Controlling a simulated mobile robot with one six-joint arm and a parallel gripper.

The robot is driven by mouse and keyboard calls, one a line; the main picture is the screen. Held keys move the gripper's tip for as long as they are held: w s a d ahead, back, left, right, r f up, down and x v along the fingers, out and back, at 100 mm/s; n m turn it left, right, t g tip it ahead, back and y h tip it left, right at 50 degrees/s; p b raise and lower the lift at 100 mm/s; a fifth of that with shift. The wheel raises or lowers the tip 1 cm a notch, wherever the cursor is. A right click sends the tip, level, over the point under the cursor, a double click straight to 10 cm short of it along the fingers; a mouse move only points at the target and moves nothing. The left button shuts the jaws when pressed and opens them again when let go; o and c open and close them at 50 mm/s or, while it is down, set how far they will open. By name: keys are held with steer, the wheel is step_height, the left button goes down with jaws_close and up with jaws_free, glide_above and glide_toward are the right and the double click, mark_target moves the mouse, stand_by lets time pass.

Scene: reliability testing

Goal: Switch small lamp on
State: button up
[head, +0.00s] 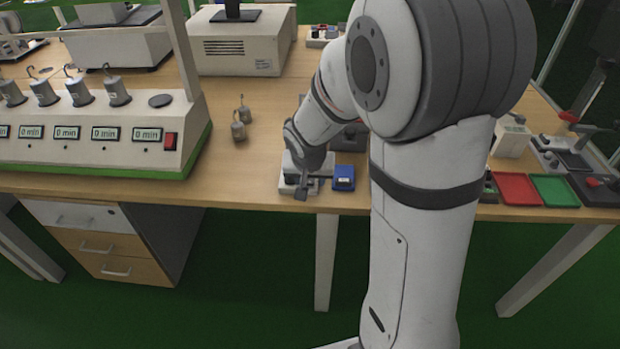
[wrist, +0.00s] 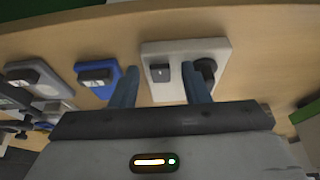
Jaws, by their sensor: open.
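A white plate (wrist: 185,52) lies on the wooden table in the wrist view. It carries a small dark square switch (wrist: 161,72) with a light mark and a round dark knob (wrist: 207,67). My gripper (wrist: 160,75) is open over the near part of this plate. The switch shows between its two blue-grey fingers, and the right finger overlaps the knob's edge; I cannot tell whether they touch. In the head view my gripper (head: 303,186) is low over a white unit (head: 286,184) at the table's front edge. I cannot make out a small lamp for certain.
A blue box (head: 344,178) with a dark switch stands beside the white plate; it also shows in the wrist view (wrist: 98,80). Further left there is a grey unit (wrist: 40,76). Red (head: 518,189) and green (head: 555,190) trays lie right.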

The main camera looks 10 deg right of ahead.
jaws_close()
steer(key=r+g+p, duration=0.1)
steer(key=p, duration=0.3)
steer(key=shift+w, duration=0.1)
steer(key=g+p, duration=0.1)
steer(key=p, duration=0.2)
steer(key=shift+w+d+y, duration=0.1)
steer(key=shift+w+y, duration=0.05)
steer(key=shift+y, duration=0.15)
steer(key=shift+f+g+p, duration=0.2)
steer(key=shift+g+p, duration=0.1)
steer(key=shift+p, duration=0.3)
steer(key=shift+f, duration=0.1)
jaws_free()
